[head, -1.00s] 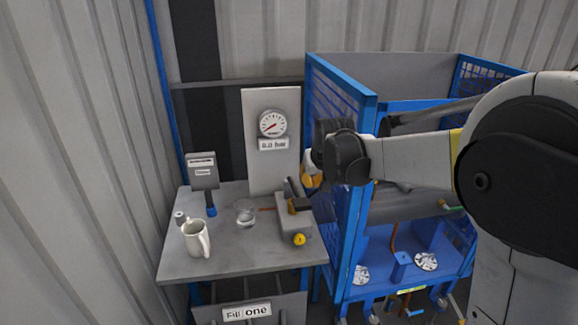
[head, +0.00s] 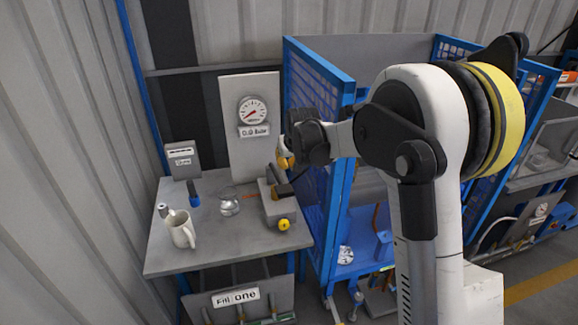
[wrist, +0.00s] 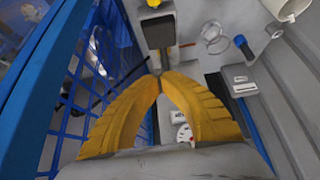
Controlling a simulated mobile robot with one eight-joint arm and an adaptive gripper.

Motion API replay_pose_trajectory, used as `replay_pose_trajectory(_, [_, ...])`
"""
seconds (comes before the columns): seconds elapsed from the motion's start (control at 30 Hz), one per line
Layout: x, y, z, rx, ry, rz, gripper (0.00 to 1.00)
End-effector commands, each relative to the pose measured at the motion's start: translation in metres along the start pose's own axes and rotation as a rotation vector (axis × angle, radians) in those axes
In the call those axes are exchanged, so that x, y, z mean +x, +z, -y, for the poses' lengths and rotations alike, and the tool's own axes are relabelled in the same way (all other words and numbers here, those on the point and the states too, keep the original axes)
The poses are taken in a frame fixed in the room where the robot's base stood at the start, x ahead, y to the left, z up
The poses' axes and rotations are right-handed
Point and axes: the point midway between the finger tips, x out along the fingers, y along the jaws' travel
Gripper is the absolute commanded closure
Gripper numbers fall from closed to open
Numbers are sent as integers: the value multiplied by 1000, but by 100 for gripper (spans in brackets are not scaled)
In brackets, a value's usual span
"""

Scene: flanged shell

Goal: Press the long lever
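A grey block (head: 273,207) with a dark lever (head: 284,189) on top and a yellow knob (head: 284,225) in front stands on the right part of the grey table. In the wrist view the block's dark top part (wrist: 157,32) lies just beyond the fingertips, and a thin black rod (wrist: 134,73) slants to their left. My gripper (wrist: 157,74) has its two yellow fingers brought together at the tips, with nothing seen between them. In the head view my gripper (head: 285,158) is above and behind the lever. I cannot tell whether it touches it.
A panel with a round gauge (head: 252,110) stands behind. A blue mesh cage (head: 318,90) is close on the right.

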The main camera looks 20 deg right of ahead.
Motion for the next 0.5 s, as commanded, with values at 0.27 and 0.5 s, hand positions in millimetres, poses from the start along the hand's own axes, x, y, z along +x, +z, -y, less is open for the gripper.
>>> replay_pose_trajectory(0.27, [62, 1, 0, 0, 0, 0, 100])
replay_pose_trajectory(0.5, [86, 23, 0, 0, 0, 0, 100])
